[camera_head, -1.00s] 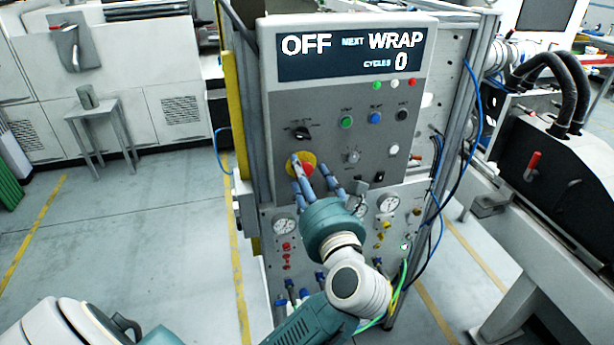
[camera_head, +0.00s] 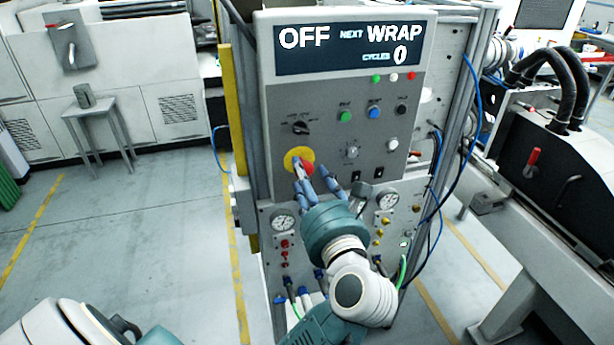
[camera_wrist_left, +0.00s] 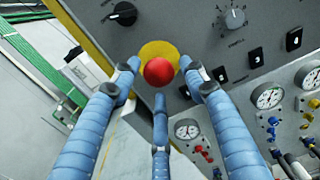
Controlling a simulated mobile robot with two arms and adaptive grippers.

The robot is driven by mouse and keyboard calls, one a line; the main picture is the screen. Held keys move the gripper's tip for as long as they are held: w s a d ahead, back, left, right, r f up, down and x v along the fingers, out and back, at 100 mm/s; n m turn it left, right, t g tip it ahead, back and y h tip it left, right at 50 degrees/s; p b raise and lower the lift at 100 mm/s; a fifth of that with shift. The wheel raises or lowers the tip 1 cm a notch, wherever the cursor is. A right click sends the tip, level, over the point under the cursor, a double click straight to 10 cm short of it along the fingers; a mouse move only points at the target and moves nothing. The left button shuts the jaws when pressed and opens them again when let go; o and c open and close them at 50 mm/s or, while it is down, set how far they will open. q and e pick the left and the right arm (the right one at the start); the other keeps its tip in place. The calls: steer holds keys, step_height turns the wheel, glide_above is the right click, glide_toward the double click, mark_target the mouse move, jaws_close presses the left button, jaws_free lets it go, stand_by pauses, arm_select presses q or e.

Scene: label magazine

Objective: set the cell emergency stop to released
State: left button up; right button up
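The emergency stop is a red mushroom button (camera_head: 307,168) on a round yellow plate (camera_head: 291,155), on the grey control panel. In the left wrist view the red button (camera_wrist_left: 159,71) and yellow plate (camera_wrist_left: 165,48) show clearly. My left gripper (camera_head: 313,175) is in front of the button, slightly below it, and its fingers partly cover the plate in the head view. In the left wrist view the blue fingers (camera_wrist_left: 160,78) are spread, one on each side and one below the button. I cannot tell whether a fingertip touches it. My right gripper is not in view.
The display (camera_head: 348,46) reads OFF, NEXT WRAP, CYCLES 0. A black selector knob (camera_head: 300,128), a green button (camera_head: 344,116) and a blue button (camera_head: 374,112) sit above the stop. Gauges (camera_head: 283,222) and hoses are below. Open floor lies left.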

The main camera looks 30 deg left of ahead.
arm_select(q)
steer(key=shift+s+r, duration=0.1)
steer(key=shift+d, duration=0.1)
steer(key=v, duration=0.7)
steer(key=shift+d, duration=0.15)
steer(key=shift+s, duration=0.1)
